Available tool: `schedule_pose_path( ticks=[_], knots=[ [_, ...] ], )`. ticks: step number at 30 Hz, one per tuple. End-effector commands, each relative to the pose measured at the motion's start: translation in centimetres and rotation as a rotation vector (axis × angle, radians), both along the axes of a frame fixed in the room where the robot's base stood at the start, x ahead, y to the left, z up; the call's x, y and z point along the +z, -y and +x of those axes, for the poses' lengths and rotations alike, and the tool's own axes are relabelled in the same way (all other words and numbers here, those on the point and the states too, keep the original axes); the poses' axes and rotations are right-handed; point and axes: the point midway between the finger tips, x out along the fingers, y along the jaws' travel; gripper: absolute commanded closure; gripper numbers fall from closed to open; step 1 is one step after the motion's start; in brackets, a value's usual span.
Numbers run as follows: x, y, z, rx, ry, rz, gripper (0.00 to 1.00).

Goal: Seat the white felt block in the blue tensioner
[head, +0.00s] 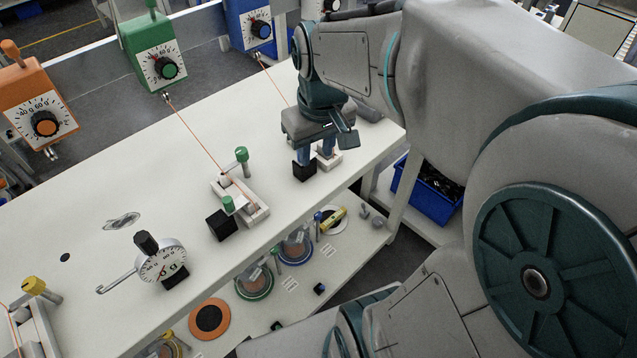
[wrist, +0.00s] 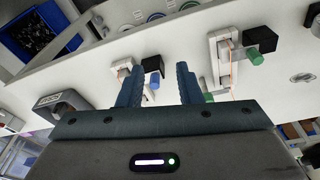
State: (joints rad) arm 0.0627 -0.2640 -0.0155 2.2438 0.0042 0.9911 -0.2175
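The blue dial tensioner box (head: 250,24) hangs at the back, with an orange thread running from it toward my gripper. A small white base (head: 329,158) with a black block (head: 304,171) stands near the table's front right edge, partly hidden by my gripper. In the wrist view this white base (wrist: 118,74), its black block (wrist: 153,64) and a blue knob (wrist: 155,82) show at and between the fingers. My gripper (wrist: 160,70) is open over this fixture, with a clear gap between the fingers. I cannot make out the white felt block separately.
A similar white fixture with a green knob (head: 242,154) stands to the left. Farther left are a dial gauge (head: 161,262) and a yellow knob (head: 33,286). A lower shelf holds spools (head: 254,282); a blue bin (head: 428,190) sits right. The table between the fixtures is clear.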

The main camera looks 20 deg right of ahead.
Motion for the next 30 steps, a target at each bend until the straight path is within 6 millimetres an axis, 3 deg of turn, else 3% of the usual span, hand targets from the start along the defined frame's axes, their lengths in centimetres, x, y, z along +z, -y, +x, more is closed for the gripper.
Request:
schedule_pose_path(
  ticks=[3,9,30],
  knots=[
    [-0.8,-1.3,-3.7,-0.053,0.043,0.012,0.68],
    [-2.2,-2.2,-7.2,-0.117,0.084,0.031,0.68],
    [-2.5,-2.4,-7.8,-0.131,0.092,0.035,0.68]
  ],
)
